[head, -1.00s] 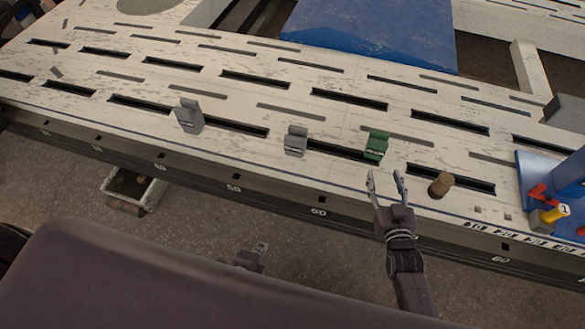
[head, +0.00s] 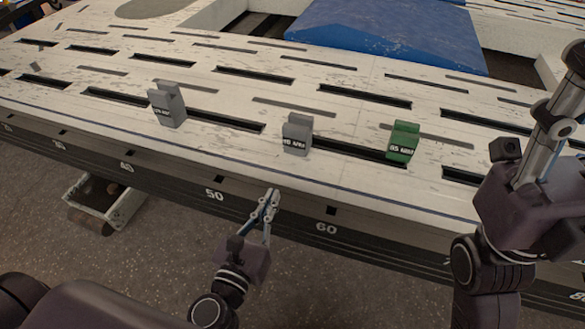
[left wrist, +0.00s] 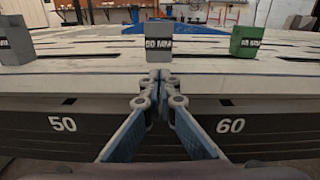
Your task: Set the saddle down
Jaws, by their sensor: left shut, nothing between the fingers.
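Three saddle-like blocks stand upright on the slotted pale bench top (head: 60,110): a grey one (head: 167,105) at left, a grey one (head: 297,135) in the middle and a green one (head: 403,143) at right. Their labels are too small to read surely. My left gripper (head: 270,200) is shut and empty, in front of the bench's front edge, below the middle grey block. In the left wrist view its fingertips (left wrist: 159,82) meet just below the middle grey block (left wrist: 159,43), apart from it. My right arm crosses the right side of the head view; its gripper is out of frame.
A blue wedge (head: 385,38) lies at the back. The bench's dark front side (head: 130,170) carries numbers such as 50 and 60. A small white-rimmed bin (head: 110,205) is below it at left. My right arm hides the bench's right end.

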